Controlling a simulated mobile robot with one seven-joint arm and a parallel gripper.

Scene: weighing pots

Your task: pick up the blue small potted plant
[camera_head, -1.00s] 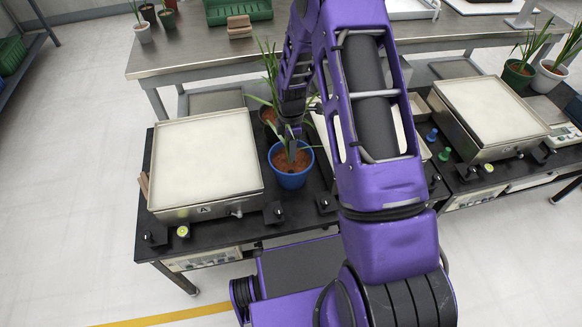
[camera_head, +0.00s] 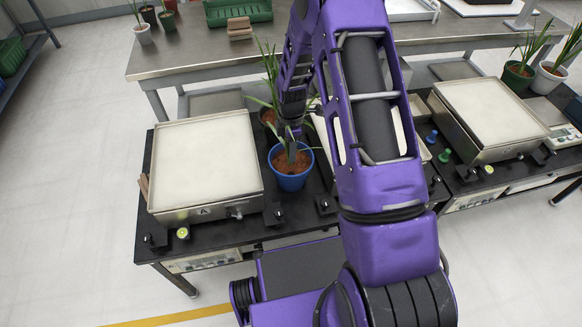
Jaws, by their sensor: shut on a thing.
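The blue small potted plant (camera_head: 291,179) stands on the black bench, just right of the scale marked A. It has a blue pot, brown soil and long green leaves. My gripper (camera_head: 291,150) is at the plant, low over the soil and among the leaves. It is shut on the plant, though the fingertips are small and partly hidden by leaves. The pot looks upright; I cannot tell whether it touches the bench.
Scale A's pale plate (camera_head: 205,160) is close on the left. Another brown pot (camera_head: 268,118) stands just behind the blue one. Small black blocks (camera_head: 274,213) sit at the bench's front. A second scale (camera_head: 490,112) is at the right. A steel table (camera_head: 190,58) stands behind.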

